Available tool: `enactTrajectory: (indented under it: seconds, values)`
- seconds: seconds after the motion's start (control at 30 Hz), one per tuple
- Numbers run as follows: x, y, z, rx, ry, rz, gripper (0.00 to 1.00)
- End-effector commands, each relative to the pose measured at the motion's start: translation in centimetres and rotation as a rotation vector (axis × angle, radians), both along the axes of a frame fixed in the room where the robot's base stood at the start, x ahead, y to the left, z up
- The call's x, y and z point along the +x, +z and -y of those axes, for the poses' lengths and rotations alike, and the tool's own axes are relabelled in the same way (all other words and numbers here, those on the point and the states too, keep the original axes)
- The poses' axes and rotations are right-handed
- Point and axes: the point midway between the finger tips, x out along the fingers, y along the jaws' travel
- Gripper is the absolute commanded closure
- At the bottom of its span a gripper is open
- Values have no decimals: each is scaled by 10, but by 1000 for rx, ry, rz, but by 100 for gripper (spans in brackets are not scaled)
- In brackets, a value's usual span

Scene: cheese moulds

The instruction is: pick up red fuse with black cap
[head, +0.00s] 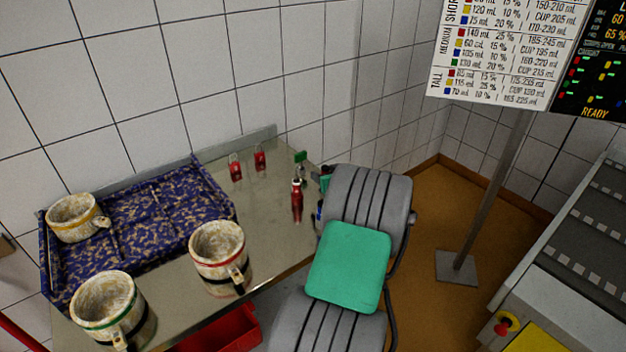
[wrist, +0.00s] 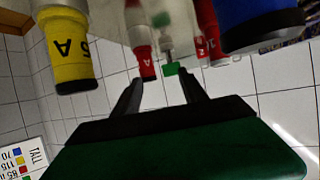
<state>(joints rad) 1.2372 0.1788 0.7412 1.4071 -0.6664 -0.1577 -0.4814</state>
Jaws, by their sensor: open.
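The red fuse (head: 297,198) stands on the steel table near its right end in the head view. In the wrist view, which is upside down, the red fuse (wrist: 142,45) has a white letter and a dark cap, and shows just beyond the left fingertip. My gripper (wrist: 163,88) is open with nothing between its fingers. The fuse appears apart from the fingers, though the exact distance is hard to tell. In the head view my gripper is mostly hidden behind my grey arm.
A yellow fuse (wrist: 72,50) and a blue one (wrist: 260,25) flank my gripper. A green-topped item (head: 300,158) stands beside the red fuse. Red padlocks (head: 235,168) are behind. Moulds, including a red-banded one (head: 215,245), and a patterned blue tray (head: 190,173) occupy the left.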

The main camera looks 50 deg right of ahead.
Motion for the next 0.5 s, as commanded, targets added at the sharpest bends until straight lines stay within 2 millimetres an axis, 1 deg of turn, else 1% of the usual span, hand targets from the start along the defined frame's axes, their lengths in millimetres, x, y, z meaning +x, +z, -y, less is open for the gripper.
enactTrajectory:
  seconds: [0.03,0.07,0.13,0.37,0.5]
  values:
    - [-9,-10,12,-9,-21,15,49]
    - [-13,-11,17,-15,-29,23,49]
    - [-12,-12,23,-23,-35,33,49]
    - [17,-21,33,-22,-28,33,49]
    - [38,-30,42,-22,-28,31,49]
